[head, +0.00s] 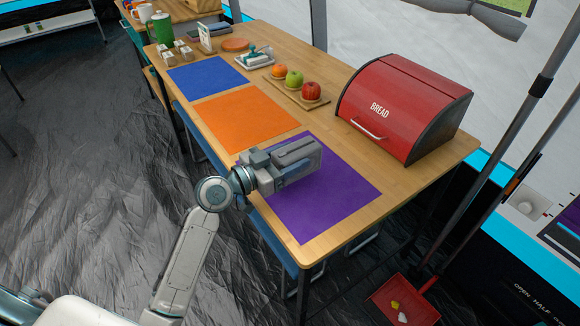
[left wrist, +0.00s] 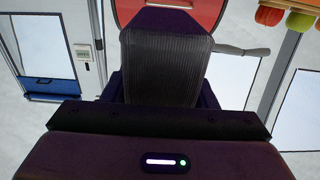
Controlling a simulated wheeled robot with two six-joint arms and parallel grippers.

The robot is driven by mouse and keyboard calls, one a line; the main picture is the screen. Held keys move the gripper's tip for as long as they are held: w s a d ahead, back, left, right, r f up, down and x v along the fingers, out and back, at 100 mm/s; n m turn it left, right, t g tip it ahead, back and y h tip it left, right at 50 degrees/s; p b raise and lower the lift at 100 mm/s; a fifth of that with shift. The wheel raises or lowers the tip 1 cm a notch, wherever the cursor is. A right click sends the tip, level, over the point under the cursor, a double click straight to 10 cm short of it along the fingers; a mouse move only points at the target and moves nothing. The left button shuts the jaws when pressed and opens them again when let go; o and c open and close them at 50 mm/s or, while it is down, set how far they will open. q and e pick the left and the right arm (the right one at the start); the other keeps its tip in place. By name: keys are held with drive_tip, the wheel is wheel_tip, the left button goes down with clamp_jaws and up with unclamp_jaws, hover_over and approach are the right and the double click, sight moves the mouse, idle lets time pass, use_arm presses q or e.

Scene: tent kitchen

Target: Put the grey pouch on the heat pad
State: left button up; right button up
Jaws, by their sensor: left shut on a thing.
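My left gripper (head: 302,164) is shut and hovers over the purple mat (head: 345,195) near the table's front edge. I take what it holds to be the grey pouch, as no other grey pouch shows; its outline is not distinct from the gripper in the head view. In the left wrist view a ribbed dark grey surface (left wrist: 165,70) fills the middle, and I cannot tell whether it is pouch or finger. A round orange disc (head: 235,44) lies flat at the far end of the table and looks like the heat pad. My right gripper is not in view.
A red bread bin (head: 405,105) stands at the right end. A board (head: 290,95) holds fruit. A butter dish (head: 256,58) stands close to the disc. Orange (head: 243,120) and blue (head: 208,77) mats lie bare. A green pot (head: 160,30) and small jars stand at the far left.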

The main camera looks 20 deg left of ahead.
use_arm(q)
drive_tip(key=shift+f, duration=1.7)
drive_tip(key=shift+f, duration=0.1)
drive_tip(key=shift+b, duration=0.3)
drive_tip(key=o, duration=1)
